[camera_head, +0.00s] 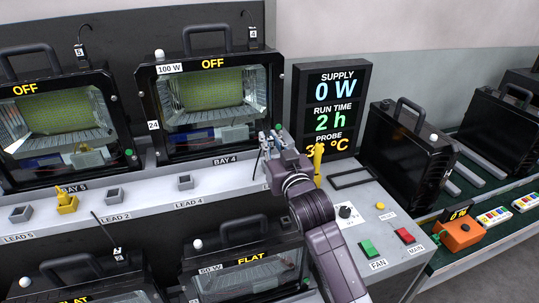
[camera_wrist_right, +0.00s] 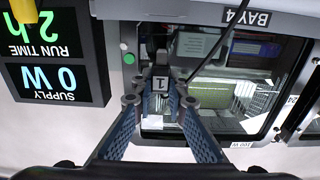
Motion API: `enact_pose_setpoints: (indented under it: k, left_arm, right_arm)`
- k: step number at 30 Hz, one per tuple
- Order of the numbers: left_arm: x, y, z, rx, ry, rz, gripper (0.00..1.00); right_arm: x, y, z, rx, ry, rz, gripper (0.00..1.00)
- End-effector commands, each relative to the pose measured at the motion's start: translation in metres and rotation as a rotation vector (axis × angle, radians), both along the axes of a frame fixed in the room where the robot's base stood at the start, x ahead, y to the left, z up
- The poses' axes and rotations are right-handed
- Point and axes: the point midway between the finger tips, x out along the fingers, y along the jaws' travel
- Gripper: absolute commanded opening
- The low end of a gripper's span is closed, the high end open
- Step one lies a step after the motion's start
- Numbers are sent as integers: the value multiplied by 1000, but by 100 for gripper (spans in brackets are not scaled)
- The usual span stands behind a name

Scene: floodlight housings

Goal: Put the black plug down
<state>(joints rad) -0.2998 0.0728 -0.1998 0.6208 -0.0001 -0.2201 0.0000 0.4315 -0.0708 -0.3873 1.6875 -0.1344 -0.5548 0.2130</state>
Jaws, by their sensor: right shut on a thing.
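My right gripper (camera_head: 268,146) is in front of the lower right corner of the bay 4 housing, above the grey ledge. In the wrist view, its fingers (camera_wrist_right: 160,100) are shut on a small dark plug (camera_wrist_right: 160,72) with a white tag reading 1. A black cable (camera_wrist_right: 213,48) shows beside it. In the head view the fingers mostly hide the plug. A row of dark square sockets (camera_head: 184,182) sits on the grey ledge (camera_head: 150,194), to the left of my gripper. My left gripper is not in view.
A yellow plug (camera_head: 66,202) stands in a socket. A yellow probe (camera_head: 317,162) stands upright close to my right arm, before the display (camera_head: 332,105). Fan and main switches (camera_head: 368,248) are on the right panel.

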Motion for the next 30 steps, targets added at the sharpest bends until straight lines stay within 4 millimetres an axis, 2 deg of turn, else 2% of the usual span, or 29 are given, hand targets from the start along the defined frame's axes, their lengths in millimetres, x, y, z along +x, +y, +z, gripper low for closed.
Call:
enact_pose_setpoints:
  k: [5, 12, 25, 26, 30]
  left_arm:
    - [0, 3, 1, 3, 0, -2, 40]
    - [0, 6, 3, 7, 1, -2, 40]
    - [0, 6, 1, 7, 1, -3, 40]
    - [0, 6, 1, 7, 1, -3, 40]
    - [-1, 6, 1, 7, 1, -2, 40]
  right_arm:
    - [0, 0, -16, 0, 2, -1, 0]
    - [0, 0, -49, 0, 2, 0, 0]
    - [0, 0, -55, 1, -1, 0, 0]
    - [0, 0, -55, 1, -1, 0, 15]
    - [0, 0, -54, 1, -1, 0, 30]
